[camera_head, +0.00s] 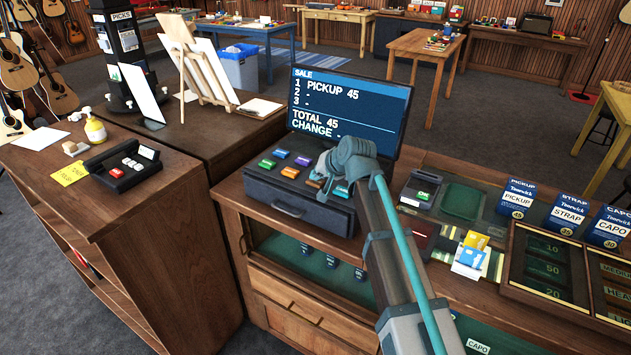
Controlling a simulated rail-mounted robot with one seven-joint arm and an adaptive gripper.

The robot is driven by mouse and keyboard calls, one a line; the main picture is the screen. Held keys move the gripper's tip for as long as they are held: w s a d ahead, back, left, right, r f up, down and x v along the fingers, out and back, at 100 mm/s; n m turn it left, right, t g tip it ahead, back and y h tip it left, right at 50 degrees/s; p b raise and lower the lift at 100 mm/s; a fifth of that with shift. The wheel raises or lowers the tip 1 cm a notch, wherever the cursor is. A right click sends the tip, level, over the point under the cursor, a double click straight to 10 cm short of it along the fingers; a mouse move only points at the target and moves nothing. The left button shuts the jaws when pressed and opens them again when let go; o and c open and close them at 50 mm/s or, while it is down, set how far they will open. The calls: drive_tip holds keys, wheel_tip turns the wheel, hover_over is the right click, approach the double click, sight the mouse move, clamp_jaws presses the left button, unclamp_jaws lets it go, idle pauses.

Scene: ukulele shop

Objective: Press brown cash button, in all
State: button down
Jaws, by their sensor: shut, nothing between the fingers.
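A dark cash register (290,200) stands on the wooden counter, with colored keys on its sloped top and a raised screen (348,100). The screen reads PICKUP 45, TOTAL 45, and a blank CHANGE line. An orange-brown key (290,172) shows in the front row, with another orange key (314,181) to its right, partly hidden. I cannot read the labels, so I cannot tell which is cash. My gripper (326,189) is shut and empty over the right part of the keys. It hides some of them, and I cannot tell whether it touches one.
The raised screen stands close behind my gripper.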

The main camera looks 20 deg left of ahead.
sight(317, 182)
drive_tip(key=shift+f, duration=0.2)
drive_tip(key=shift+r, duration=0.1)
idle(0.4)
drive_tip(key=shift+r+p, duration=0.45)
drive_tip(key=shift+r, duration=0.35)
drive_tip(key=shift+r+p, duration=1.3)
drive_tip(key=shift+r, duration=1.25)
